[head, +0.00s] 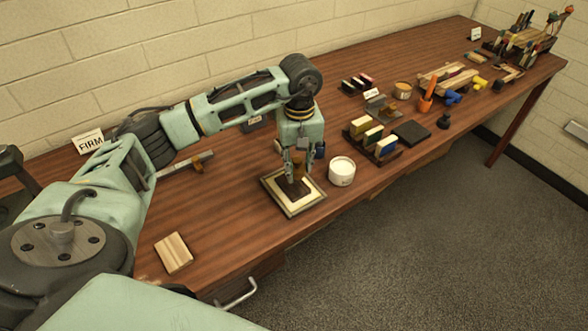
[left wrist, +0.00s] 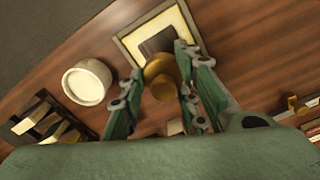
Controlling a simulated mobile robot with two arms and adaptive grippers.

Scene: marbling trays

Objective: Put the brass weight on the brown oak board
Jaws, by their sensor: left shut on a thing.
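My left gripper (head: 298,176) points down over the pale framed tray (head: 314,203) near the front of the table. In the left wrist view the gripper (left wrist: 160,70) is shut on the brass weight (left wrist: 161,86), a round golden piece between its fingers. A flat dark brown board (head: 293,190) lies in the middle of the tray; it also shows beyond the weight in the left wrist view (left wrist: 157,43). The weight is over or at the board's edge; I cannot tell whether they touch. The fingers mostly hide the weight in the head view. My right gripper is not in view.
A white tub (head: 342,171) stands close to the right of the tray. A rack of colored blocks (head: 385,150) and a dark slab (head: 411,133) are farther right. A pale striped wood board (head: 174,253) lies front left. A "FIRM" card (head: 89,142) stands at the back left.

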